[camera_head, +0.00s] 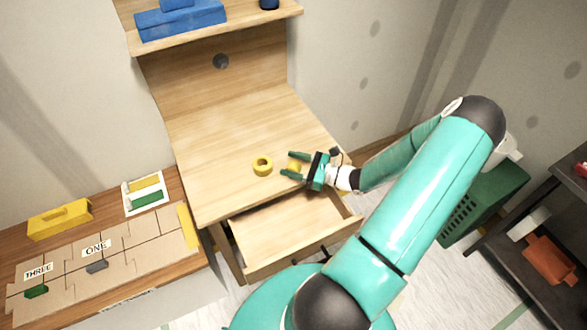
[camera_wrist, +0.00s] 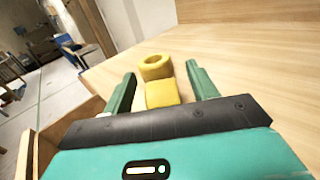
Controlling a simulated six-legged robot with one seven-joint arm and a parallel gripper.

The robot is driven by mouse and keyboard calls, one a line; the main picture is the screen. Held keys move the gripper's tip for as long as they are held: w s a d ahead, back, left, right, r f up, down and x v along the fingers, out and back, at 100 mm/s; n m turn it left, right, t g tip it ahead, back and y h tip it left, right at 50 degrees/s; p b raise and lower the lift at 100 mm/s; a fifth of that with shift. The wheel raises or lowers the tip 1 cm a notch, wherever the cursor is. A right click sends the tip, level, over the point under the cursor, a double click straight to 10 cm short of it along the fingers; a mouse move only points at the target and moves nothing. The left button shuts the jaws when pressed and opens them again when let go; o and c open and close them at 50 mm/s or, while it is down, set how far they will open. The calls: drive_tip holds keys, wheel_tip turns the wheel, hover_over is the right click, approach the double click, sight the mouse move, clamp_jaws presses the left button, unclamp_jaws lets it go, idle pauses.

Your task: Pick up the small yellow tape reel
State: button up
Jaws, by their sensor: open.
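A yellow ring-shaped tape reel (camera_head: 262,165) lies flat on the wooden desk top, its hole facing up. It also shows in the wrist view (camera_wrist: 156,67), just beyond my fingertips. A smaller yellow piece (camera_head: 294,167) lies between my fingers, nearer the palm; in the wrist view it looks like a block (camera_wrist: 162,94), and I cannot tell whether it is a reel. My gripper (camera_head: 287,163) is open, low over the desk top and pointing left toward the ring. The green fingers stand on either side of the smaller piece, with gaps visible in the wrist view.
The desk (camera_head: 215,120) has an open, empty drawer (camera_head: 285,228) below my gripper. A shelf above holds a blue box (camera_head: 180,20). At left, a side table carries a yellow block (camera_head: 60,218) and labelled panels. A green crate (camera_head: 487,200) stands at right. The desk top behind the ring is clear.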

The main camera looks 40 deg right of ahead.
drive_tip(key=c, duration=1.1)
